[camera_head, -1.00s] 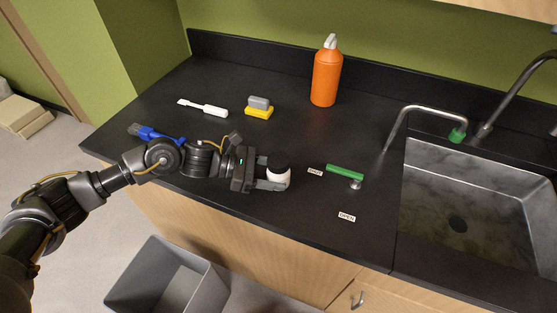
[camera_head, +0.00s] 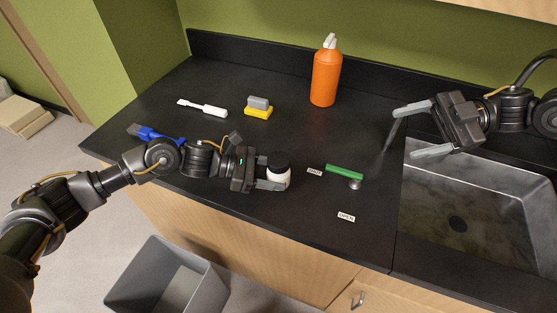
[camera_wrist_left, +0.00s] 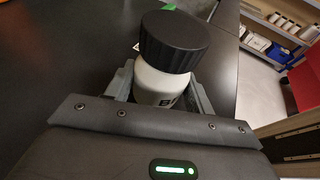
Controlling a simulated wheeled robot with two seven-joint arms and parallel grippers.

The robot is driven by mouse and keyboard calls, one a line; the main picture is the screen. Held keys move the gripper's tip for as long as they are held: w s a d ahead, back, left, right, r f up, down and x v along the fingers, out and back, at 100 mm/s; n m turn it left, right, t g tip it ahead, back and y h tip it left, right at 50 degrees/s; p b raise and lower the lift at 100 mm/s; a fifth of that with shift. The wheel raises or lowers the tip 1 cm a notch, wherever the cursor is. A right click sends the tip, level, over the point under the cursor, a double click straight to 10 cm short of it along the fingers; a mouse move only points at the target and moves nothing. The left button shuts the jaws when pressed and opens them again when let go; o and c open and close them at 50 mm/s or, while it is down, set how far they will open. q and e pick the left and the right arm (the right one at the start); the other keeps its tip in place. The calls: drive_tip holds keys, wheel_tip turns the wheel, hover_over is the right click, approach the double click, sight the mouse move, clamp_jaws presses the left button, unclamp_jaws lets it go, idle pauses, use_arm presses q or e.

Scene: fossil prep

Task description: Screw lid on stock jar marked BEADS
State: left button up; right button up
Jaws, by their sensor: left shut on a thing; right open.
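A white jar (camera_head: 278,176) with a black lid (camera_head: 278,162) on its top stands near the front of the black counter. My left gripper (camera_head: 273,179) is shut around the jar's body from the left. The left wrist view shows the ribbed lid (camera_wrist_left: 174,42) over the white jar (camera_wrist_left: 160,84), whose label is partly hidden and begins with "B". I cannot tell how tightly the lid sits. My right gripper (camera_head: 412,131) is open and empty, above the left edge of the sink, well to the right of the jar.
A green-handled valve (camera_head: 344,172) with small labels lies right of the jar. An orange bottle (camera_head: 326,78), a yellow-grey block (camera_head: 258,108), a white-handled tool (camera_head: 205,109) and a blue brush (camera_head: 152,134) are on the counter. The sink (camera_head: 480,205) is at right; a grey bin (camera_head: 165,285) stands below.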

drive_tip(key=w+a+f+n+g+h, duration=0.15)
drive_tip(key=a+n, duration=0.25)
drive_tip(key=a, duration=0.4)
drive_tip(key=w+a+f+n+g+h, duration=0.1)
drive_tip(key=a+n+g+h, duration=0.2)
drive_tip(key=a, duration=0.6)
drive_tip(key=n+t+h, duration=0.4)
drive_tip(key=n+h, duration=0.4)
drive_tip(key=n, duration=0.1)
hover_over(278, 159)
drive_tip(key=s, duration=0.2)
wheel_tip(278, 159, down, 3)
drive_tip(key=shift+f, duration=0.1)
drive_tip(key=shift+w+a+n+t+h, duration=0.15)
drive_tip(key=shift+w+n+t+h, duration=0.4)
drive_tip(key=shift+n+t+h, duration=0.35)
drive_tip(key=shift+w+n+t+h, duration=0.35)
drive_tip(key=shift+w+n+h, duration=0.15)
drive_tip(key=shift+n, duration=0.2)
drive_tip(key=shift+s+f, duration=0.1)
drive_tip(key=shift+f, duration=3.3)
